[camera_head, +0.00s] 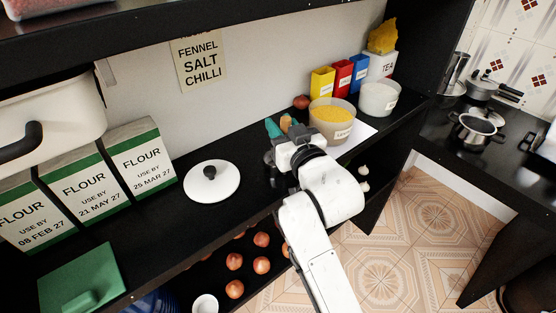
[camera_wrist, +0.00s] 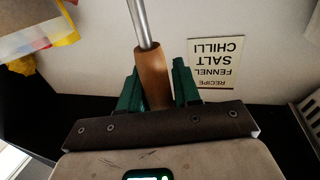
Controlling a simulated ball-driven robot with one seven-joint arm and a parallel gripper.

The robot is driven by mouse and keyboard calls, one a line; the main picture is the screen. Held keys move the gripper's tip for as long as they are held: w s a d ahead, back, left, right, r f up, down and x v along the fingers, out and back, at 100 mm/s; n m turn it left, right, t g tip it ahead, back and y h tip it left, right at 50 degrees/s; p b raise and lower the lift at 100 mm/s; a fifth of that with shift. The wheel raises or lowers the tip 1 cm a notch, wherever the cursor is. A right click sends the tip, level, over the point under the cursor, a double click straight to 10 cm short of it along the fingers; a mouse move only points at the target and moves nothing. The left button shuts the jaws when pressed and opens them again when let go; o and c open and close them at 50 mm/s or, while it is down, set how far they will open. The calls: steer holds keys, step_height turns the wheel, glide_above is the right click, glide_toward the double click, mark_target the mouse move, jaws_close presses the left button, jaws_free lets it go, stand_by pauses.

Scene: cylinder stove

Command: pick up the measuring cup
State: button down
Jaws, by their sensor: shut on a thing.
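My gripper (camera_head: 279,126) is above the black counter, left of the tub of yellow grains. In the wrist view, its green fingers (camera_wrist: 156,84) are shut on a wooden handle (camera_wrist: 152,68). A shiny metal rod (camera_wrist: 142,22) runs from the handle out of the top of that view. This looks like the measuring cup's handle, but no cup bowl shows in either view. In the head view, only a small orange-brown bit of the handle (camera_head: 285,121) shows between the fingers.
The tub of yellow grains (camera_head: 332,134) and a white tub (camera_head: 378,99) stand right of my gripper. A white lid (camera_head: 211,190) with a black knob lies to the left. Flour boxes (camera_head: 140,158) stand farther left. A shelf edge (camera_head: 250,11) overhangs the counter.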

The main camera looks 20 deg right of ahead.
steer(key=shift+r, duration=0.2)
steer(key=shift+r, duration=0.25)
steer(key=s+a+r+p, duration=0.2)
steer(key=s+r, duration=1)
steer(key=s, duration=0.1)
steer(key=shift+s, duration=0.4)
steer(key=shift+r, duration=0.1)
steer(key=c, duration=1.3)
jaws_free()
jaws_close()
